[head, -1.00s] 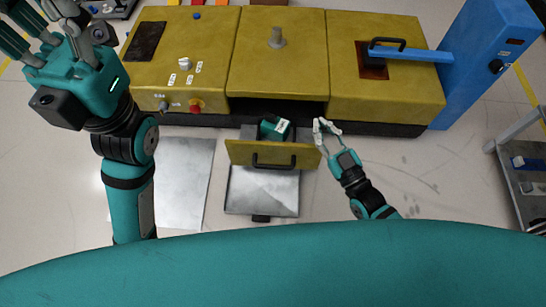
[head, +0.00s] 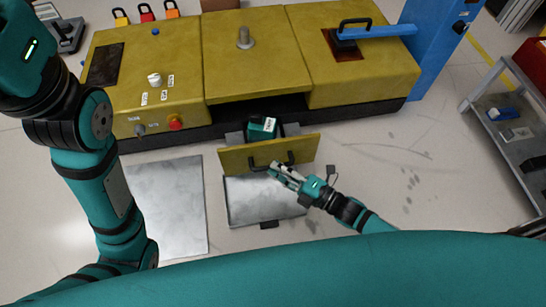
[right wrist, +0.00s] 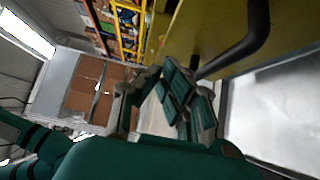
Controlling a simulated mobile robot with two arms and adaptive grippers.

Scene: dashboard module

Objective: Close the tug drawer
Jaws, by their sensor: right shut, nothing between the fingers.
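The yellow tug drawer (head: 236,159) stands pulled out from the front of the yellow tug (head: 255,55), below its middle section. A black handle (head: 282,166) runs across the drawer front, and it also shows close up in the right wrist view (right wrist: 240,50). A teal box with a white label (head: 262,128) sits inside the drawer. My right gripper (head: 274,169) is shut and empty, in front of the drawer face beside the handle; whether it touches is unclear. My left arm stands at the left, its gripper out of the picture.
A blue post (head: 430,45) stands at the tug's right end. A grey cart (head: 505,125) is at far right. Floor right of the drawer is clear.

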